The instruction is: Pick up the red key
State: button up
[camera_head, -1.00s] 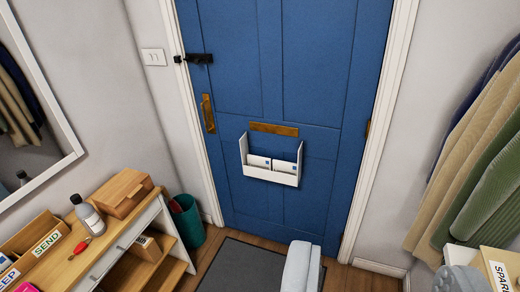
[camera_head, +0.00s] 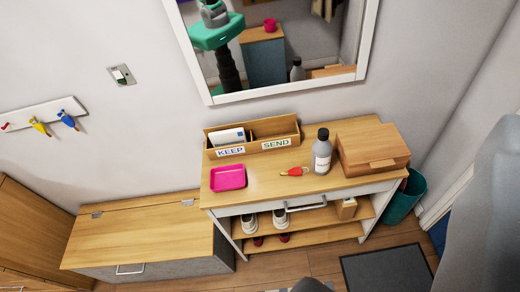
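A small red item with an orange-yellow end (camera_head: 294,171), shaped like a key or small tool, lies flat on the wooden top of the white console (camera_head: 265,188). It is left of a grey bottle with a black cap (camera_head: 321,152) and right of a pink tray (camera_head: 228,177). At the far left, a wall rail (camera_head: 38,114) carries a yellow item (camera_head: 40,126), a blue item (camera_head: 67,120) and a red item (camera_head: 5,126) at the picture's edge, too small to identify surely. My gripper's fingers are not visible.
A wooden box (camera_head: 374,149) and a KEEP/SEND organiser (camera_head: 252,137) stand on the console, with shoes on its shelf. A wooden-topped bench (camera_head: 140,236) stands left, a green bin (camera_head: 405,198) right. A blurred grey shape (camera_head: 490,200) fills the right edge. A dark mat (camera_head: 387,272) lies on the floor.

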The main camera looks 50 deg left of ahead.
aim_at(295, 171)
jog(key=u, duration=0.45)
jog(key=i, duration=0.85)
jog(key=u, duration=0.4)
